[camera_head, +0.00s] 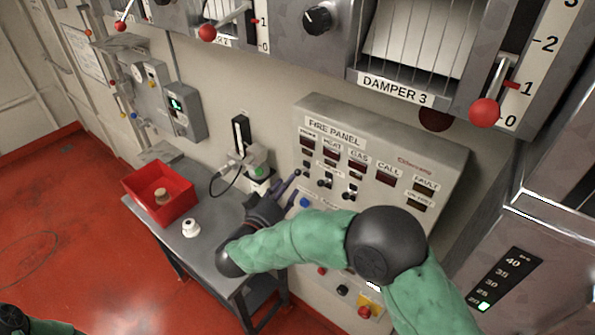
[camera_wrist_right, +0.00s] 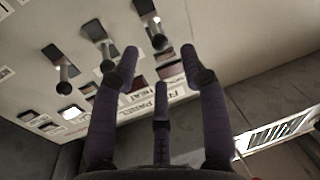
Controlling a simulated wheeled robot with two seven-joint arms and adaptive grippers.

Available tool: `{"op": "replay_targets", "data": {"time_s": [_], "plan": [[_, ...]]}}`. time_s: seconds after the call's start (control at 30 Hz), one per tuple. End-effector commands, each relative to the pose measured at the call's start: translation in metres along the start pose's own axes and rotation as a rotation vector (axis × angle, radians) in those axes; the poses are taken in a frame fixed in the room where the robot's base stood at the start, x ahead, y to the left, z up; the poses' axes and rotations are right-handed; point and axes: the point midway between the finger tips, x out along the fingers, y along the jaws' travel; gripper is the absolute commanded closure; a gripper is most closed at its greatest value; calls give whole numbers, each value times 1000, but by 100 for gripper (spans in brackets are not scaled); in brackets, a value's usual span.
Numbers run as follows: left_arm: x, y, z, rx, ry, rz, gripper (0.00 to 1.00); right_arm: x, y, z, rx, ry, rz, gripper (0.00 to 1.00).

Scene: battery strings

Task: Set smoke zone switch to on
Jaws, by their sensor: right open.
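The grey fire panel (camera_head: 395,150) is on the wall, with a row of zone windows and small black toggle switches below them. The smoke zone switch (camera_head: 306,169) is the leftmost, close to a fingertip of my right gripper (camera_head: 296,186). In the right wrist view the panel appears upside down, and the smoke switch (camera_wrist_right: 157,36) is the rightmost of three toggles, ahead of the fingers. My right gripper (camera_wrist_right: 162,68) is open and empty, with its purple fingers spread. I cannot tell whether a finger touches the switch. My left gripper is out of view.
A grey table (camera_head: 215,215) below holds a red bin (camera_head: 160,205) and a white knob-like part (camera_head: 191,228). The damper 3 unit (camera_head: 400,90) overhangs the panel. A grey cabinet (camera_head: 540,235) stands at right. The heat (camera_head: 325,182) and gas (camera_head: 350,192) switches are beside the smoke switch.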

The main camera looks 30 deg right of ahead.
Motion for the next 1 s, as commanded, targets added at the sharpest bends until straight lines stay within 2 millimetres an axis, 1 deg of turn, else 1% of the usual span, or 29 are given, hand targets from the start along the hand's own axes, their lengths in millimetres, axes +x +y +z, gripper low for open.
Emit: {"op": "replay_targets", "data": {"time_s": [0.03, 0.2, 0.4, 0.57, 0.8, 0.83, 0.87, 0.9, 0.97, 1.0], "plan": [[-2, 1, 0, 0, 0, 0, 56, 11, 2, 0, 0, -1, 5, 56], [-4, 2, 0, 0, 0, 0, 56, 40, 1, 0, 0, -1, 4, 56], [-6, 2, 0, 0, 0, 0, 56, 61, 0, 0, 1, 0, 1, 56], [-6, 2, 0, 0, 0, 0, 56, 67, 0, 0, 1, 0, -2, 56], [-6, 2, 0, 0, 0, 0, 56, 68, 0, 0, 1, 0, -2, 56], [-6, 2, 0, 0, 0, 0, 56, 68, 0, 0, 1, 0, -2, 61], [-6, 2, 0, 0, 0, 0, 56, 68, 0, 0, 1, 0, -2, 70], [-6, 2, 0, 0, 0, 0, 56, 68, 0, 0, 1, 1, -2, 81], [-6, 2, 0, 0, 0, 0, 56, 68, 0, 0, 1, 1, -2, 98], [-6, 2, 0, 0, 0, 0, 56, 68, 0, -1, 2, 2, -3, 100]]}}
